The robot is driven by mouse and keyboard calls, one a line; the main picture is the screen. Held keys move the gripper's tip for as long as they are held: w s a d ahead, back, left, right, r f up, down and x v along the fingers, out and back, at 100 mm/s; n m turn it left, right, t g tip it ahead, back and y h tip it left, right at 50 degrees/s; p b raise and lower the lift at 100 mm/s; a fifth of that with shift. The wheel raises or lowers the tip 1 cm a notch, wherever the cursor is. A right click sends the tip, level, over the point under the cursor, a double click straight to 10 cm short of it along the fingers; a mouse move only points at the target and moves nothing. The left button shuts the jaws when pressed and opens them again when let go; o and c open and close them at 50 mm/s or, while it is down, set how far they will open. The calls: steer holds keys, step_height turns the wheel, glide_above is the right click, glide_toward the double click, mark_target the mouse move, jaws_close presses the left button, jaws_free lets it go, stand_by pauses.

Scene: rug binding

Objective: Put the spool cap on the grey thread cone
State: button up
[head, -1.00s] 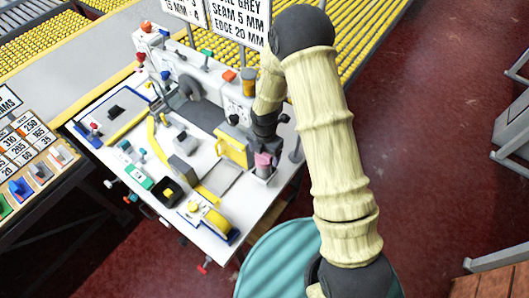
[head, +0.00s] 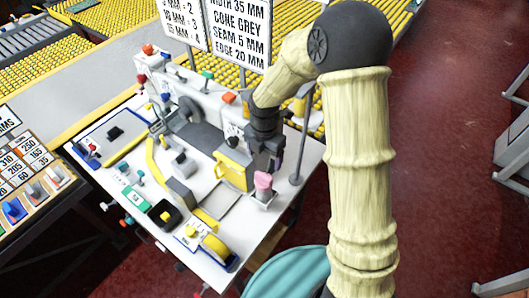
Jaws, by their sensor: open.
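My gripper (head: 266,160) is dark and points down at the right end of the sewing machine (head: 210,115). It is open, just above and behind a small pink piece (head: 263,181). The pink piece stands in a small grey holder (head: 263,197) near the table's right edge. I cannot tell whether it is the spool cap or something else. I cannot make out the grey thread cone; my arm and gripper cover part of the machine's right end. Whether the gripper touches the pink piece is too small to tell.
The white table (head: 240,245) carries a yellow box (head: 233,170), a yellow tape roll (head: 216,246) and a black tray (head: 164,214). A thin post (head: 302,135) rises at the right. A sign (head: 240,30) behind reads "CONE GREY". A teal round surface (head: 290,275) is in front.

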steer(key=shift+r, duration=1.15)
steer(key=s+d+r+m+t, duration=0.1)
steer(key=s+d+r+m, duration=0.2)
steer(key=m, duration=1.1)
steer(key=s+d+r+m+t, duration=0.1)
steer(key=s+d+r+m, duration=0.2)
steer(key=s+d+m, duration=0.7)
steer(key=m, duration=0.4)
steer(key=shift+d+t, duration=0.15)
steer(key=shift+t, duration=0.15)
steer(key=shift+r, duration=0.1)
steer(key=shift+b+x, duration=0.95)
steer(key=shift+b, duration=0.1)
